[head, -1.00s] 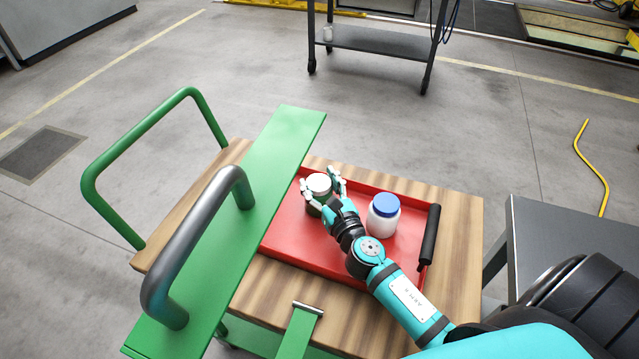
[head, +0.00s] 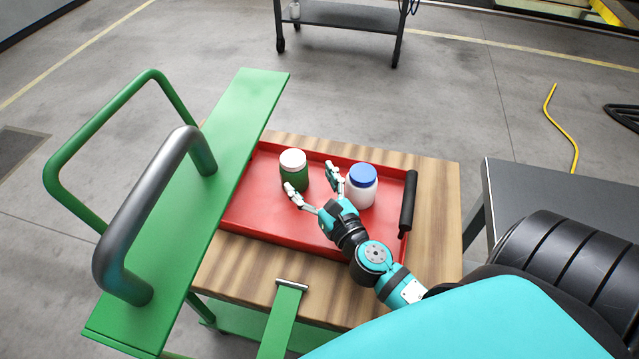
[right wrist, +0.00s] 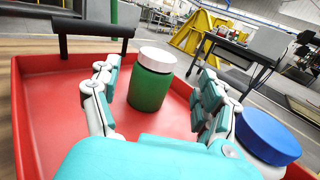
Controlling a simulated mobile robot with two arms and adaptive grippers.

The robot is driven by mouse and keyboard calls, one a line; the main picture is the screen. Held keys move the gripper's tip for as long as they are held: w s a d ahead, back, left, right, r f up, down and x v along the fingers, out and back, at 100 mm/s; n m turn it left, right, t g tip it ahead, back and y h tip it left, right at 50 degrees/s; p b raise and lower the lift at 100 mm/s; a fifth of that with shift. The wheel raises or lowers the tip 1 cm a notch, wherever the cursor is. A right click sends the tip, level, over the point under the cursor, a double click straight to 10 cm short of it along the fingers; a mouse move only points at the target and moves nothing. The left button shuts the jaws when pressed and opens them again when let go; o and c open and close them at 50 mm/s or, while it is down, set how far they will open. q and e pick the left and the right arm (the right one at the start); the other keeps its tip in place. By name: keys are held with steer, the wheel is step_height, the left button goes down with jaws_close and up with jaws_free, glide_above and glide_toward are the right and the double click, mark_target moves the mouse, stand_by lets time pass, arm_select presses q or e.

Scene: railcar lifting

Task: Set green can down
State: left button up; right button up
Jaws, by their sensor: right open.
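The green can (head: 293,172) with a white lid stands upright in the red tray (head: 262,215), near its back edge. In the right wrist view the green can (right wrist: 151,80) stands on the tray floor, beyond and between the spread fingers, with gaps on both sides. My right gripper (head: 309,176) is open and empty, just in front of the can. Its fingers also show in the right wrist view (right wrist: 155,97). My left gripper is not in view.
A white jar with a blue lid (head: 360,187) stands in the tray, close to the right of my gripper. The tray rests on a wooden-topped cart (head: 440,200). A green beam with a grey handle (head: 150,215) rises at the left. A grey table (head: 560,190) stands at right.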

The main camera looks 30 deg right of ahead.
steer(key=s, duration=0.2)
steer(key=shift+s+a+f+b, duration=0.1)
steer(key=shift+s+f+b, duration=0.05)
steer(key=shift+s+b, duration=0.2)
steer(key=shift+s, duration=0.5)
steer(key=shift+r, duration=0.2)
